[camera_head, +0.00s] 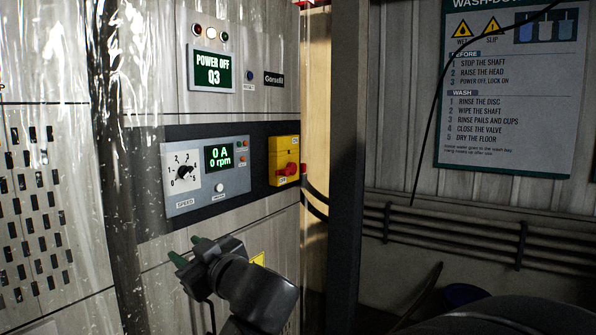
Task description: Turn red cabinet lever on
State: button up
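The red lever (288,170) is a small red handle on a yellow switch plate (285,146), at the right end of the dark panel strip on the cabinet. It appears to lie roughly sideways, with a small label under it. A green display (212,70) above reads "POWER OFF Q3". My gripper (189,250) is below and left of the lever, under the speed panel, apart from both. Its two green-tipped fingers point up and left, with a gap between them and nothing visible in it.
A grey speed panel (207,201) with a dial and a "0 A 0 rpm" screen is left of the switch. A clear plastic curtain (122,150) hangs at left. A dark post (347,160) stands right of the cabinet. Pipes (450,230) run along the right wall.

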aim_at(292, 169)
jog(key=i+l+u, duration=0.3)
jog(key=i+l, duration=1.8)
